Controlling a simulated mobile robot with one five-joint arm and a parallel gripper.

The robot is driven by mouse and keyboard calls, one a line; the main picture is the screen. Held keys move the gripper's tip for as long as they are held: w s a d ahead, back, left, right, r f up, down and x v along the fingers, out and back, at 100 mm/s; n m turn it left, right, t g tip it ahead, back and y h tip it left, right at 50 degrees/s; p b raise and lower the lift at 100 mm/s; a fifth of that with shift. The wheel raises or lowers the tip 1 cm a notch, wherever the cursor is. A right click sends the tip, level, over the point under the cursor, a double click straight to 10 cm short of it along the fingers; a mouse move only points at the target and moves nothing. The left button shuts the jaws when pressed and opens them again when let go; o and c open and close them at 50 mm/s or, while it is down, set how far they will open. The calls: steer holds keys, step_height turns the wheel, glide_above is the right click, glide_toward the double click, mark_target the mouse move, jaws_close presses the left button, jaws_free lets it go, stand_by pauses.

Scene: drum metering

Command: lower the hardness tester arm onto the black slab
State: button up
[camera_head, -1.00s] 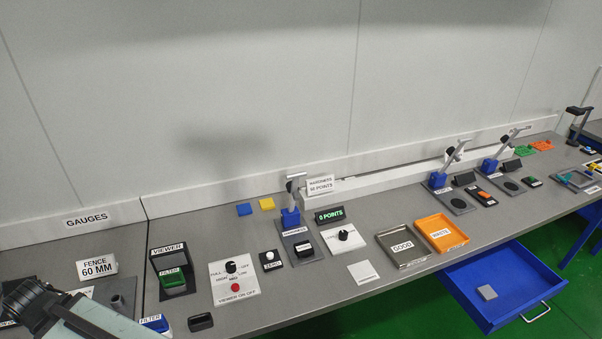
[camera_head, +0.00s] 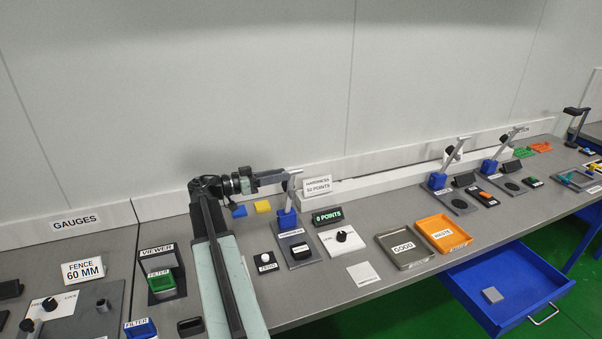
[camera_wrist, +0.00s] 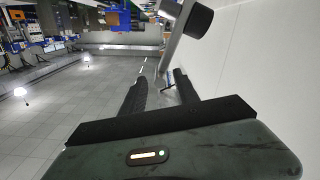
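The hardness tester (camera_head: 288,219) stands on a grey plate, with a blue base and a grey arm (camera_head: 291,195) raised steeply. The black slab (camera_head: 299,249), with a white label on it, lies on the plate in front of the base. My gripper (camera_head: 284,176) is level with the top of the raised arm, just left of it. In the wrist view my gripper (camera_wrist: 160,84) has its two dark fingers apart. A grey bar (camera_wrist: 174,48) with a black cylinder shows beyond the fingertips. I cannot tell whether the fingers touch it.
A sign reading hardness 52 points (camera_head: 318,187) and a 0 POINTS display (camera_head: 327,216) stand right of the tester. A white dial panel (camera_head: 342,239) and a ZERO button (camera_head: 265,261) flank the plate. Blue (camera_head: 239,211) and yellow (camera_head: 262,206) blocks lie behind my arm.

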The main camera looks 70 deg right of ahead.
mark_target(302, 171)
steer(key=x, duration=0.7)
steer(key=shift+s+d, duration=0.2)
jaws_close()
stand_by(0.5)
stand_by(0.5)
